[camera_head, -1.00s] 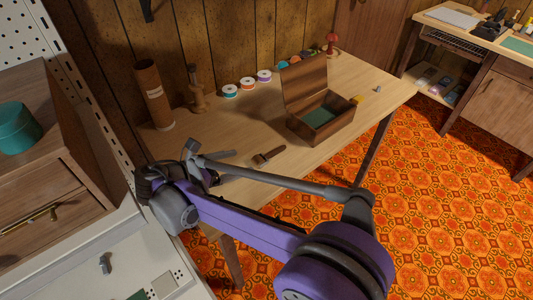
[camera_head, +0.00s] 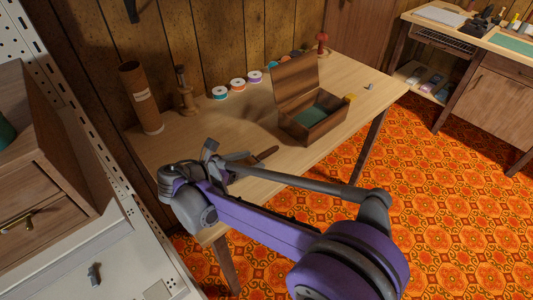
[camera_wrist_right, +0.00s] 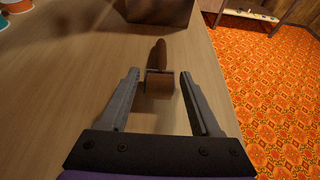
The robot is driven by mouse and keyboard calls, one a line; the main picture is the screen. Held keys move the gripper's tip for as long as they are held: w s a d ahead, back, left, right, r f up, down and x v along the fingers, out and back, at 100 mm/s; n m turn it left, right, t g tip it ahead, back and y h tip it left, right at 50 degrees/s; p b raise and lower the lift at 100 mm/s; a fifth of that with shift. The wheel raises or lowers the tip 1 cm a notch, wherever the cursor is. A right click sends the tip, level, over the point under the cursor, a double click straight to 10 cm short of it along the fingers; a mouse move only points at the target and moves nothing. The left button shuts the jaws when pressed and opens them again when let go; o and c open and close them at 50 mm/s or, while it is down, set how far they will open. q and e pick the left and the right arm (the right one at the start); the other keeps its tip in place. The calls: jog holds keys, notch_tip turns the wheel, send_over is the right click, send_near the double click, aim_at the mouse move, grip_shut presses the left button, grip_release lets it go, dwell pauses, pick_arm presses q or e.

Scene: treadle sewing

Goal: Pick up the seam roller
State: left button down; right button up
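The seam roller (camera_wrist_right: 158,82) lies on the wooden table, its brown wooden handle pointing away from my right gripper in the right wrist view. In the head view the seam roller (camera_head: 266,154) is partly hidden behind my right gripper. My right gripper (camera_head: 226,153) is open above the table's near left part. In the right wrist view, its two fingers (camera_wrist_right: 160,76) are spread wide, with the roller between and beyond their tips. Nothing is held. My left gripper is not in view.
An open wooden box (camera_head: 312,127) stands right of the roller. A cardboard tube (camera_head: 141,97), a wooden stand (camera_head: 187,99) and several thread spools (camera_head: 237,84) line the table's back. The table's (camera_head: 367,98) right end is mostly clear.

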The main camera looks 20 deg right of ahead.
grip_shut()
